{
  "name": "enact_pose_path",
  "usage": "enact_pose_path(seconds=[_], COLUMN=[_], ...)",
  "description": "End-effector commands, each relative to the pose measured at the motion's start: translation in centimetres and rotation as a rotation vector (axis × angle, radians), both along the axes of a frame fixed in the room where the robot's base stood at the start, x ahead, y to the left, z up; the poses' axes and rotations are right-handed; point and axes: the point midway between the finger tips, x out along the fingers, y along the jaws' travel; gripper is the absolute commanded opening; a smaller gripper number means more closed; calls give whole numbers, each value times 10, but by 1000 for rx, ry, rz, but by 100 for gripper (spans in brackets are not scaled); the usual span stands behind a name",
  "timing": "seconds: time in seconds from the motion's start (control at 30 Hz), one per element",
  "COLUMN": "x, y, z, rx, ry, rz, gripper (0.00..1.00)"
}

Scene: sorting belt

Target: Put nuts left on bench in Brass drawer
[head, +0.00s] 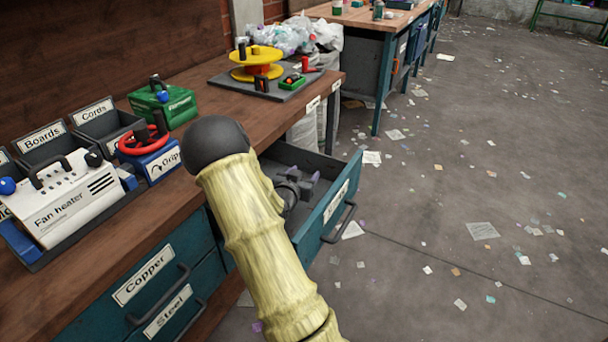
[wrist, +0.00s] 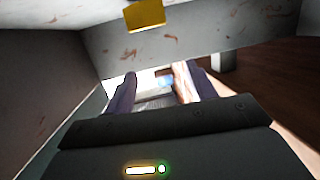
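An open teal drawer (head: 327,213) juts from the bench's right end. Its white label is too slanted to read. My gripper (head: 306,184) is low inside or just over this drawer, partly hidden by my arm. In the wrist view my gripper's two fingers (wrist: 158,88) stand apart, with a pale, bluish patch seen between them and no clear object held. A small yellow block (wrist: 145,15) shows against the grey drawer wall; I cannot tell what it is. I can make out no nuts for sure on the bench (head: 190,75).
Closed Copper (head: 142,280) and Steel (head: 168,315) drawers are below the bench top. A fan heater (head: 75,200), Boards and Cords bins, a blue box (head: 160,163), a green box (head: 165,103) and a yellow spool (head: 257,65) stand on top. Floor at right is open, with scattered scraps.

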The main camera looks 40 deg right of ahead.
Motion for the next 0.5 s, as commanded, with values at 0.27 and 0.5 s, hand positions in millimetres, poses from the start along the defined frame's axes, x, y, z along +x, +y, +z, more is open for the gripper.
enact_pose_path(seconds=[0.27, 0.5], x=[0, -1], y=[0, 2], z=[1, 17], rx=[0, 1], ry=[0, 0], rz=[0, 1], gripper=[55, 55])
